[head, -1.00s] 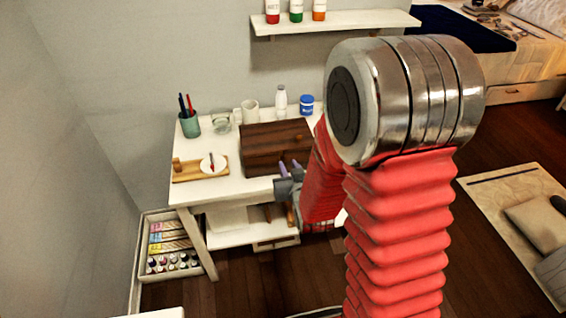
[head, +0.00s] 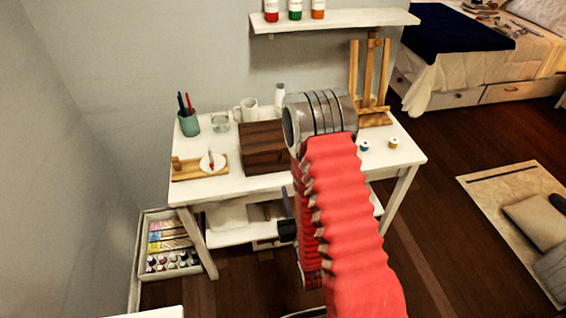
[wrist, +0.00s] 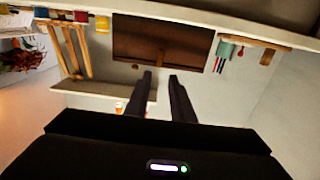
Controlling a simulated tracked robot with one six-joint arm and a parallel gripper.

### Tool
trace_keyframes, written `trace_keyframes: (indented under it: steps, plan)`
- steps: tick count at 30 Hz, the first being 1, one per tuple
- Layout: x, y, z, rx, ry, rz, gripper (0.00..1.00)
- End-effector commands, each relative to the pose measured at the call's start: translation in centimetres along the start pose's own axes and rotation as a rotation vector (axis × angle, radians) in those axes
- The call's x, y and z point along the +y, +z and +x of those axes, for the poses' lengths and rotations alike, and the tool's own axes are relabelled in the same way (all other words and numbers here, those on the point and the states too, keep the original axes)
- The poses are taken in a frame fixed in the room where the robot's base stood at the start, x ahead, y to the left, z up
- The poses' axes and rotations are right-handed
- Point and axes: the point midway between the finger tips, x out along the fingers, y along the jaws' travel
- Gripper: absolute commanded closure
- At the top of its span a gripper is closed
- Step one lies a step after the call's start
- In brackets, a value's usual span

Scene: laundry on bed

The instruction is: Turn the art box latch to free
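The art box (head: 262,148) is a dark brown wooden box on the white desk, its right side hidden by my arm in the head view. In the wrist view, where the scene appears upside down, the box (wrist: 190,42) shows whole, and a small lighter brown tab (wrist: 161,58), apparently the latch, sits on its face. My gripper (head: 287,198) is low in front of the desk's front edge, below the box. In the wrist view my gripper (wrist: 161,78) has its two dark fingers apart, with nothing between them, pointing toward the box. The fingertips appear clear of the tab.
On the desk (head: 408,155) stand a pen cup (head: 189,123), a glass, a mug (head: 249,107), a white bottle, a wooden easel (head: 372,90) and small paint pots (head: 364,146). A wooden tray (head: 187,174) lies at left. A wall shelf (head: 340,22) hangs above; a paint crate (head: 172,245) is on the floor.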

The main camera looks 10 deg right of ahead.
Motion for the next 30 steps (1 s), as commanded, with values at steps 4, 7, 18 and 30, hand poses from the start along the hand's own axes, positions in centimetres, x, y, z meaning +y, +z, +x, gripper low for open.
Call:
trace_keyframes:
  steps: [4,7,18,30]
  plan:
    - [0.0,0.0,0.0,0.001,0.0,0.0,0.78]
    - [0.0,0.0,0.0,0.0,0.0,0.0,0.78]
    - [0.0,0.0,2.2,0.002,0.001,0.0,0.78]
    - [0.1,-0.1,8.4,0.003,0.001,0.0,0.78]
